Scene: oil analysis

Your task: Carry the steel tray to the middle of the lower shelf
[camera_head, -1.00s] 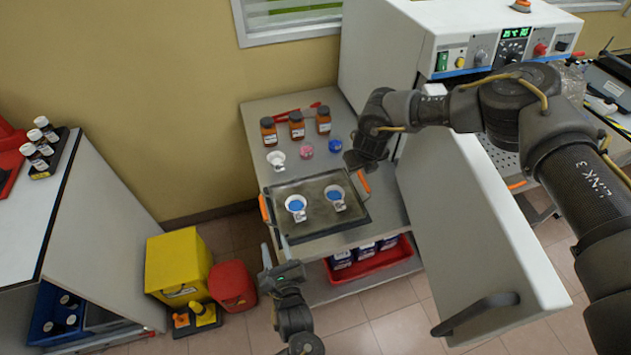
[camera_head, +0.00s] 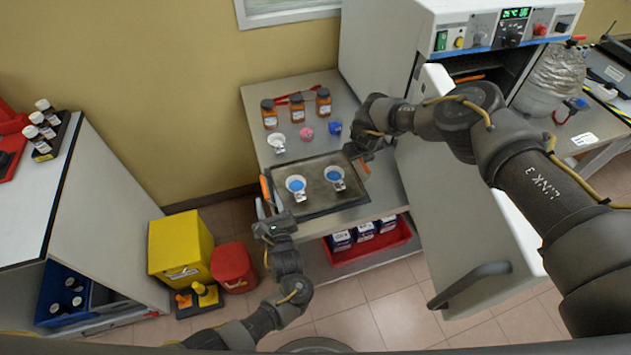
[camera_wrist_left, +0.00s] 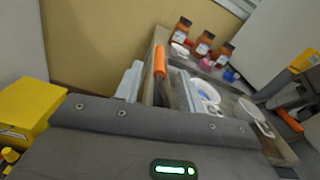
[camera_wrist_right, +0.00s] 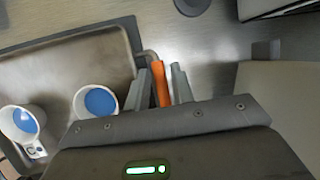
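The steel tray (camera_head: 318,205) lies flat on the metal table, with an orange handle at each end. Two small white cups with blue contents stand in it, the left cup (camera_head: 296,185) and the right cup (camera_head: 335,175). My left gripper (camera_head: 264,208) is at the left handle (camera_wrist_left: 160,60); its fingers are apart on either side of it, with gaps showing. My right gripper (camera_head: 366,160) is at the right handle (camera_wrist_right: 160,84), which lies between its fingers; whether they press on it is unclear. The lower shelf (camera_head: 318,268) is below, partly hidden by my left arm.
A red bin (camera_head: 368,250) with boxes occupies the shelf's right side. Brown bottles (camera_head: 297,108), a white cup (camera_head: 277,141) and pink and blue items stand behind the tray. An open oven door (camera_head: 465,210) is at right; yellow (camera_head: 180,248) and red (camera_head: 233,266) containers stand left.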

